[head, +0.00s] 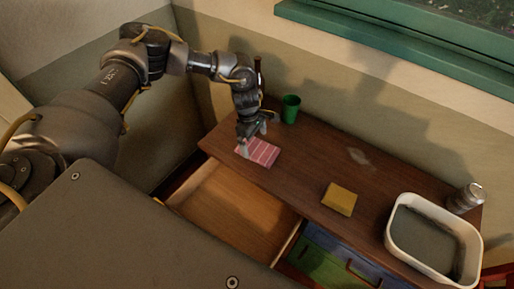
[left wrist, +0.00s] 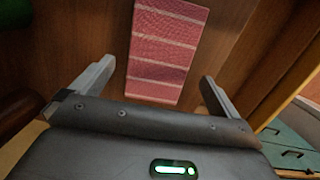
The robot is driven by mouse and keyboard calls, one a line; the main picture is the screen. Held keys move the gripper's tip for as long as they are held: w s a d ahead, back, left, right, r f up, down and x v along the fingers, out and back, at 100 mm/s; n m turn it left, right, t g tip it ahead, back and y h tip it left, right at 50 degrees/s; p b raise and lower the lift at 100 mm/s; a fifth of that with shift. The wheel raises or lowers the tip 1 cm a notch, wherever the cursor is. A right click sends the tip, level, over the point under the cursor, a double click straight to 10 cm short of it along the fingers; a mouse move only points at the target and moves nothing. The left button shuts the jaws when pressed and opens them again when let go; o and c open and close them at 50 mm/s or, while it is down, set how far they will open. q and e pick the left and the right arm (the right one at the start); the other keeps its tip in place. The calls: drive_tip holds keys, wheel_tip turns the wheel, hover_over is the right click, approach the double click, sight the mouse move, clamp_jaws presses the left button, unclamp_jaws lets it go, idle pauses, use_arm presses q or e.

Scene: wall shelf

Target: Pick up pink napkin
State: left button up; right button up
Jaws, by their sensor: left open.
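The pink napkin (head: 258,152) is a flat, pink rectangle with pale stripes. It lies on the left part of the brown desk top, near its front edge. My left gripper (head: 254,143) is over the napkin in the head view. In the left wrist view the napkin (left wrist: 167,50) shows ahead of and between the two spread fingers of the open left gripper (left wrist: 155,88). Nothing is held between them. I cannot tell whether the fingertips touch the desk. My right gripper is not in view.
A green cup (head: 290,108) stands just behind the napkin. A yellow block-like item (head: 339,199) lies mid-desk. A white tub (head: 391,232) and a metal can (head: 465,197) are at the right end. An open, empty drawer (head: 232,207) juts out below the desk's front edge.

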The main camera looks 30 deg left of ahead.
sight(257, 148)
use_arm(q)
drive_tip(key=shift+w+d+f+p, duration=0.15)
drive_tip(key=shift+f+p, duration=0.1)
drive_tip(key=shift+f, duration=0.35)
drive_tip(key=shift+s+d+f+p, duration=0.1)
drive_tip(key=shift+d+f+p, duration=0.1)
drive_tip(key=shift+f, duration=0.95)
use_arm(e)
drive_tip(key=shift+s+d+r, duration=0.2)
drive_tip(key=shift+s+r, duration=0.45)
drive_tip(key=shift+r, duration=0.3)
use_arm(q)
drive_tip(key=c, duration=0.9)
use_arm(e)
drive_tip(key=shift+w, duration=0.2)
